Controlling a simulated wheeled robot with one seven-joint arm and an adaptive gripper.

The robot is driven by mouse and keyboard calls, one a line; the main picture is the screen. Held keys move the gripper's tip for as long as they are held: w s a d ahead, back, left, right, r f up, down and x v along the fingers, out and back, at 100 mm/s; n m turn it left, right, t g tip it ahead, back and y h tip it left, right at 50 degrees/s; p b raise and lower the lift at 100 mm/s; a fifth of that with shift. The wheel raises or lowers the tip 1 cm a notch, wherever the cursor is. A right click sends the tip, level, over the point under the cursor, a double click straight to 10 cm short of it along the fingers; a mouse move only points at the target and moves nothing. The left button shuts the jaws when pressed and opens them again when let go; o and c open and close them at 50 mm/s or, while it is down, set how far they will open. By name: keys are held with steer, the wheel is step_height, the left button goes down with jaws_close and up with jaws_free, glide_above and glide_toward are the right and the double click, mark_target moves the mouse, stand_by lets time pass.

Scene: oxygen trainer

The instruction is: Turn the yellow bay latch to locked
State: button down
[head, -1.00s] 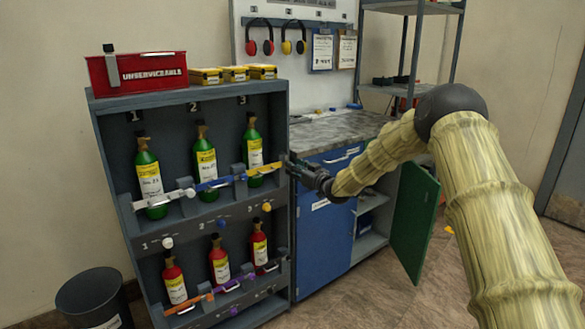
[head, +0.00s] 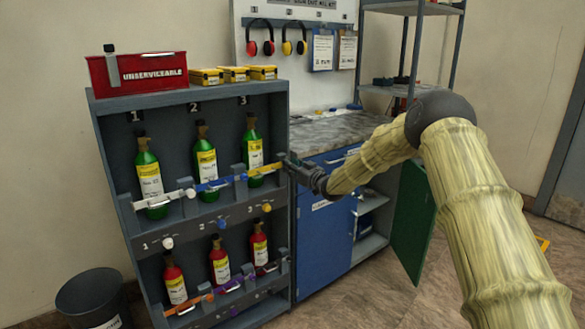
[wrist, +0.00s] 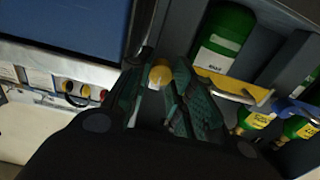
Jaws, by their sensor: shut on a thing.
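The yellow bay latch (head: 262,168) is a bar across the front of the green bottle (head: 252,148) in bay 3, upper row of the rack. It lies nearly level in the head view. My gripper (head: 284,157) is at the bar's right end. In the wrist view the yellow bar (wrist: 240,94) runs off to the right, and a round yellow knob (wrist: 160,75) sits between the fingertips of my gripper (wrist: 158,85). The jaws are shut on this knob end; the fingers partly hide it. A separate yellow knob (head: 267,207) is on the panel below bay 3.
A white latch (head: 160,200) and a blue latch (head: 215,184) cross the neighbouring bays. Red bottles (head: 219,262) stand in the lower row. A blue cabinet (head: 325,250) with an open green door (head: 411,218) stands close right of the rack. A red box (head: 135,75) sits on top.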

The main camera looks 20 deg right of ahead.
steer(key=shift+n, duration=0.3)
steer(key=shift+a+f+n+b, duration=0.1)
steer(key=shift+n+b, duration=1.75)
steer(key=shift+n, duration=2.45)
steer(key=shift+f+n+b, duration=0.1)
steer(key=shift+n+b, duration=1.75)
steer(key=shift+n, duration=2.45)
steer(key=c, duration=1.5)
jaws_free()
steer(key=shift+s, duration=0.15)
steer(key=v, duration=1.2)
steer(key=shift+r, duration=0.1)
